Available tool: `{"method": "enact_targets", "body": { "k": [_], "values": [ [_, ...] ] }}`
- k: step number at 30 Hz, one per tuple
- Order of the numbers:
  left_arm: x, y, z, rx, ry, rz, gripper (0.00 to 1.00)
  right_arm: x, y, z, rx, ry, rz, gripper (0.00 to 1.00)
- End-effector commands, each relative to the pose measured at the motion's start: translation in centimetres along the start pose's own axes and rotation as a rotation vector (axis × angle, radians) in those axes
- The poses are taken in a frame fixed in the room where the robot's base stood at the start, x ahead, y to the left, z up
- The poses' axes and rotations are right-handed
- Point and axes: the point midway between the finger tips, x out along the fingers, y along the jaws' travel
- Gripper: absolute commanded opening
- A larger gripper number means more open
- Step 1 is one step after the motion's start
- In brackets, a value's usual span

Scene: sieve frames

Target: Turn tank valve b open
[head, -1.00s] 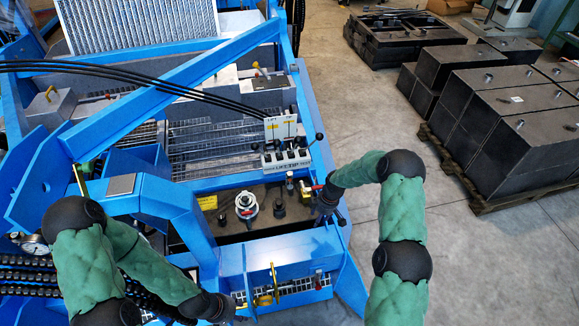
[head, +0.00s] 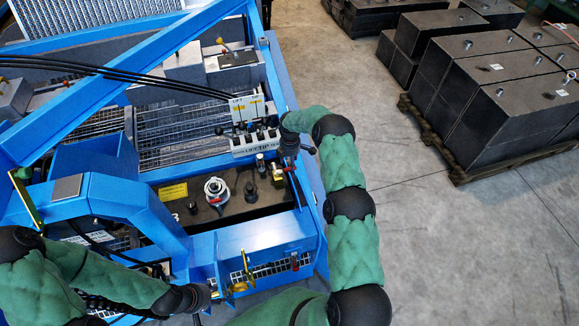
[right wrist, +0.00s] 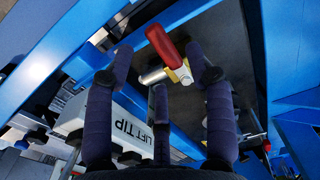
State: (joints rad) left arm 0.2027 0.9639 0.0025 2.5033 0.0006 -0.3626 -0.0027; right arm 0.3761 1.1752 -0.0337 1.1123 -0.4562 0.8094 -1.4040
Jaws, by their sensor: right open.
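A valve with a red lever (right wrist: 164,46) and a silver and brass body (right wrist: 181,73) shows in the right wrist view, between and beyond the fingertips of my right gripper (right wrist: 165,78). That gripper is open, with no finger seen closed on the lever. In the head view my right gripper (head: 293,165) is over the right side of the tank top (head: 236,186), largely hiding this valve. A second red lever (head: 294,262) stands at the front of the blue frame. My left gripper (head: 208,298) is low at the front left near a yellow handle (head: 238,287); its fingers are unclear.
The lever block marked LIFT TIP (head: 256,142) stands just left of my right gripper. A white-ringed filler cap (head: 216,190) sits on the tank top. Blue beams (head: 105,192) surround the area. Black blocks (head: 480,95) lie on a pallet right; floor between is clear.

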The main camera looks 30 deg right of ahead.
Motion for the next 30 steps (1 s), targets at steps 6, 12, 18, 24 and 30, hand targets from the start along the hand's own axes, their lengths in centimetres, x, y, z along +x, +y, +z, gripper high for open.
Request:
{"method": "enact_targets", "body": {
  "k": [6,12,18,24,30],
  "values": [
    [0.7,-0.2,0.0,0.0,0.0,0.0,0.4,2.7,0.0,0.0,0.0,0.0,0.0,0.54],
    [0.8,-0.3,0.0,0.0,0.0,0.0,0.4,3.2,0.1,0.0,0.0,-0.001,0.002,0.54],
    [0.7,-0.3,0.0,0.0,0.0,0.0,0.4,3.2,0.0,0.0,0.0,0.0,0.001,0.54],
    [0.8,-0.3,0.0,0.0,0.0,0.0,0.4,3.2,0.0,0.0,0.0,0.0,0.001,0.03],
    [0.8,-0.3,0.0,0.0,0.0,0.0,0.4,3.3,0.0,0.0,0.001,0.0,0.001,0.0]
  ]
}}
